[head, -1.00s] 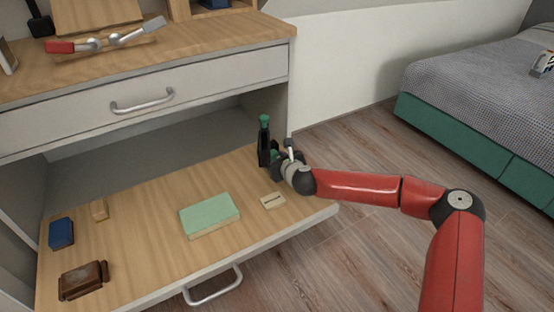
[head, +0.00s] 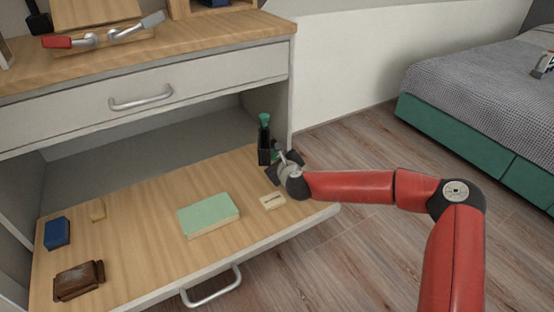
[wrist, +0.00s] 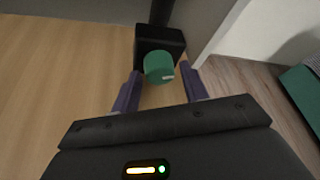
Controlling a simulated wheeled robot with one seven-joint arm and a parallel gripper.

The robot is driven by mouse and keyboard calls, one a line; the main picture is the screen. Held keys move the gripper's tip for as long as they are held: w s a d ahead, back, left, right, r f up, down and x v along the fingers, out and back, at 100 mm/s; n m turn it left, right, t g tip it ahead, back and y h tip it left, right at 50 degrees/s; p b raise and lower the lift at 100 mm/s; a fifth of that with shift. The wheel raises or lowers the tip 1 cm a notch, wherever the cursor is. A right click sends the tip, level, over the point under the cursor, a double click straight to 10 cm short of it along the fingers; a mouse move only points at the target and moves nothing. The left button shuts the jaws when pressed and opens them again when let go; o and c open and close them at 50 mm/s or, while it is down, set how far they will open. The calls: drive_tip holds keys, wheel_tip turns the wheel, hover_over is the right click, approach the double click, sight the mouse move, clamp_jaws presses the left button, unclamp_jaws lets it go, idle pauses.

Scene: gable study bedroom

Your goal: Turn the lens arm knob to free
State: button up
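A black stand (head: 264,150) with a green cap (head: 264,119) stands upright at the back right corner of the pulled-out wooden board. In the wrist view a green round knob (wrist: 159,67) with a small white mark sits on the near side of the black block (wrist: 160,37). My gripper (wrist: 160,88) is open, one purple finger on each side of the knob's near end. The fingertips appear apart from it. In the head view my gripper (head: 279,157) is right beside the stand and hides most of its lower right side.
The wooden board (head: 130,215) also bears a pale green box (head: 208,214), a small cream block (head: 272,201), a blue block (head: 57,233), a brown block (head: 79,281) and a small wooden block (head: 97,210). A cabinet side panel stands close behind the stand.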

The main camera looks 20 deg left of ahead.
drive_tip(key=shift+o, duration=0.6)
drive_tip(key=shift+p+v, duration=0.5)
drive_tip(key=shift+v, duration=3.4)
